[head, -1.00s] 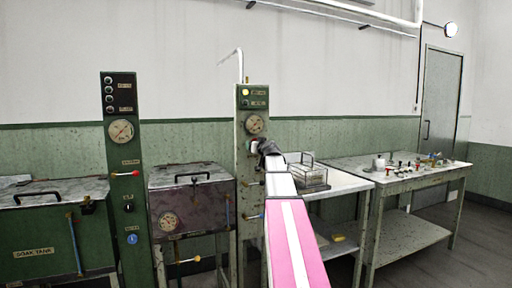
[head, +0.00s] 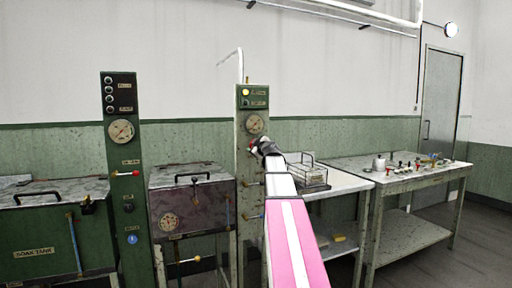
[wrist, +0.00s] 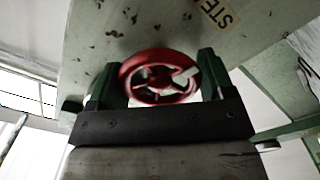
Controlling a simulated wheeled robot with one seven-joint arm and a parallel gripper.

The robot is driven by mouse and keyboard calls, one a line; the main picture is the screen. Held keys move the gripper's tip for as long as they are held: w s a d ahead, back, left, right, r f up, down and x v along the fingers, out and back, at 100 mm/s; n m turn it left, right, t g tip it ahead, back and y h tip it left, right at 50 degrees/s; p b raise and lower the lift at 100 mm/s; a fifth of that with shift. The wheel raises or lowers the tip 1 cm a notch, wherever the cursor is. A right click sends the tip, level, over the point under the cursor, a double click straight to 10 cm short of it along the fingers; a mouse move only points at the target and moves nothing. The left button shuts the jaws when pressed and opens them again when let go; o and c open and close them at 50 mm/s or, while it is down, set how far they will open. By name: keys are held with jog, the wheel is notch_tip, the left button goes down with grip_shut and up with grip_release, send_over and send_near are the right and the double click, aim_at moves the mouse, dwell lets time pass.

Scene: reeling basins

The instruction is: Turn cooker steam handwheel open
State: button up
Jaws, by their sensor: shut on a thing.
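The red steam handwheel (wrist: 146,90) has a round rim and spokes and sits on a green-grey panel in the wrist view. My gripper (wrist: 156,76) has one green finger on each side of the rim and is shut on it. A partly cut-off label reading "STE" (wrist: 218,12) is on the panel above. In the head view my gripper (head: 264,147) is at the front of the right green control post (head: 240,170), just below its gauge (head: 254,124). There the wheel (head: 252,144) is only a small red patch, mostly hidden by my gripper.
A dark lidded cooker (head: 190,210) stands left of the post, and a green soak tank (head: 40,235) is further left. Small levers stick out of the post below my gripper. A table (head: 345,180) with a wire rack (head: 308,172) is to the right.

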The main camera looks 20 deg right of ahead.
jog(key=shift+f+n, duration=0.1)
jog(key=shift+n, duration=0.7)
jog(key=shift+s, duration=0.1)
jog(key=o, duration=0.7)
jog(key=shift+c, duration=0.2)
jog(key=s, duration=1)
jog(key=shift+s+d, duration=0.2)
jog(key=shift+s, duration=0.15)
